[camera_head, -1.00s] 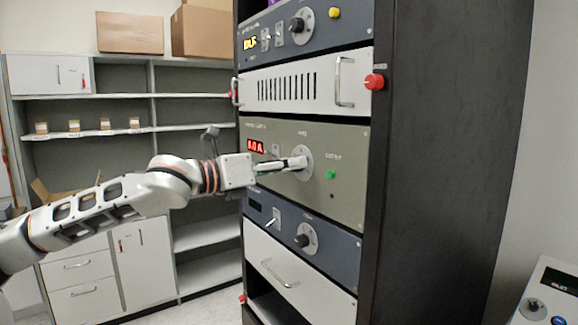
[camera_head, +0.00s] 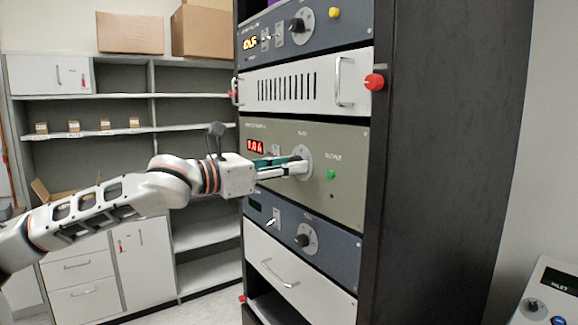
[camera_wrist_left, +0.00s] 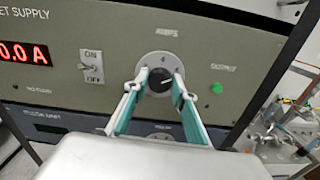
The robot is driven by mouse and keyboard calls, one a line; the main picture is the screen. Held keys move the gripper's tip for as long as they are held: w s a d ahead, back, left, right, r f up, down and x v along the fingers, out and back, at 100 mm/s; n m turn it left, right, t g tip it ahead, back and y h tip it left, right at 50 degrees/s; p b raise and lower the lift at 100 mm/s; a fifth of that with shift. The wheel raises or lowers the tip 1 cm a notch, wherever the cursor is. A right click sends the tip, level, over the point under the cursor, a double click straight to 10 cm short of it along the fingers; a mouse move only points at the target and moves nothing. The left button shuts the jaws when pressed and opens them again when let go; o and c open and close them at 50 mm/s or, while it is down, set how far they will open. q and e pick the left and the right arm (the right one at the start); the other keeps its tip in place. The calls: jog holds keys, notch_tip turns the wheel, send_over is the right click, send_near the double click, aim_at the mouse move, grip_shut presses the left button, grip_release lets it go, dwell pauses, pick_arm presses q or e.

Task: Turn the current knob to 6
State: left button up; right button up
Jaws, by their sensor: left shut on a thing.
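The current knob (camera_wrist_left: 160,79) is a dark knob on a pale round dial (camera_wrist_left: 152,62) under the label AMPS, on the grey-green supply panel (camera_head: 350,150). In the wrist view a 4 shows near the top of the dial; the other marks are too small or covered. My left gripper (camera_wrist_left: 158,84) is shut on the knob, one fingertip on each side. In the head view the left gripper (camera_head: 300,164) reaches the dial from the left and hides the knob. The red display (camera_wrist_left: 22,52) reads 0.0 A. My right gripper is not in view.
An ON/OFF switch (camera_wrist_left: 90,67) is left of the dial and a green OUTPUT light (camera_head: 331,174) is right of it. Another panel with a knob (camera_head: 303,240) lies below. A red button (camera_head: 374,82) sticks out at the rack's edge. Shelves stand at the left.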

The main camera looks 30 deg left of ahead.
pick_arm(q)
jog(key=o, duration=1.1)
jog(key=shift+c, duration=0.2)
jog(key=shift+v, duration=6)
jog(key=shift+d, duration=0.1)
jog(key=shift+s, duration=0.1)
